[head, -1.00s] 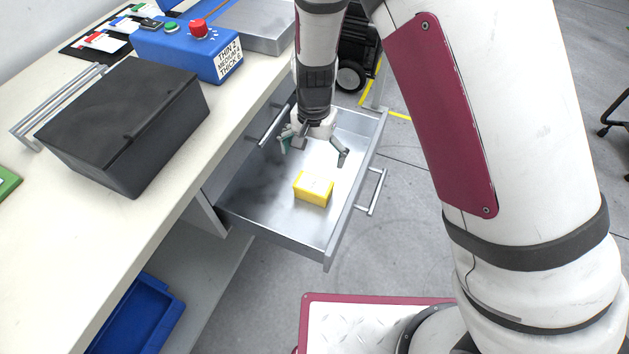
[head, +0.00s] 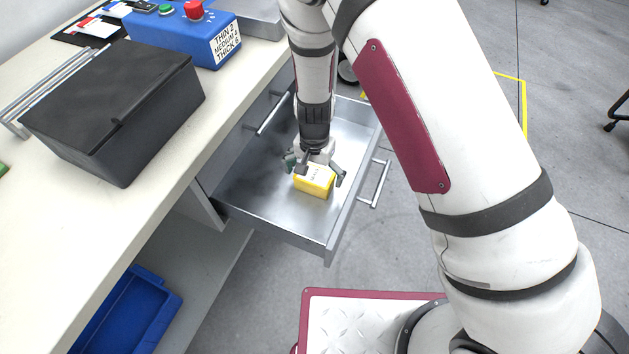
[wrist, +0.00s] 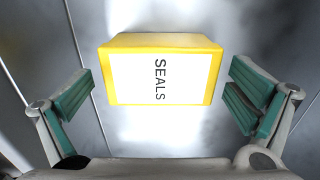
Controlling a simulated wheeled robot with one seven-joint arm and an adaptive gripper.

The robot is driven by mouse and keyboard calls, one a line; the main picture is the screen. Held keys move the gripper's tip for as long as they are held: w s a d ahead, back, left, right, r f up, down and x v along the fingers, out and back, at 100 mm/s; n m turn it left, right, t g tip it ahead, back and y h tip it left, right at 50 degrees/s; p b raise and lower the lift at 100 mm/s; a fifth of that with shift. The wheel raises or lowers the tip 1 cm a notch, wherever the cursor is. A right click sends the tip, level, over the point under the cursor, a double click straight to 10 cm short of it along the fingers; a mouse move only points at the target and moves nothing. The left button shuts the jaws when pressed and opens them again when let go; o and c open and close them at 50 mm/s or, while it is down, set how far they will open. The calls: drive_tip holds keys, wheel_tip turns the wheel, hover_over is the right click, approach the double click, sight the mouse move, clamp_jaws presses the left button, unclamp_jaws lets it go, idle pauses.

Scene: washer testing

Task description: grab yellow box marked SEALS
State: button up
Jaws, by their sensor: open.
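The yellow box (head: 314,182) with a white top label sits in the open metal drawer (head: 262,205). In the wrist view the yellow box marked SEALS (wrist: 160,72) lies between my open fingers, with a gap on each side. My gripper (head: 316,176) is over the box from behind, its fingers spread to either side of it. In the wrist view my gripper (wrist: 162,98) shows teal finger pads and holds nothing. The box's far side is partly hidden by my gripper in the head view.
The drawer walls surround the box, with a handle (head: 375,183) on its front. The workbench (head: 190,200) beside it carries a black lidded box (head: 112,105) and a blue control box (head: 180,32). A blue bin (head: 128,312) is below. The rest of the drawer floor is bare.

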wheel_tip(320, 180, down, 2)
drive_tip(key=c, duration=1.2)
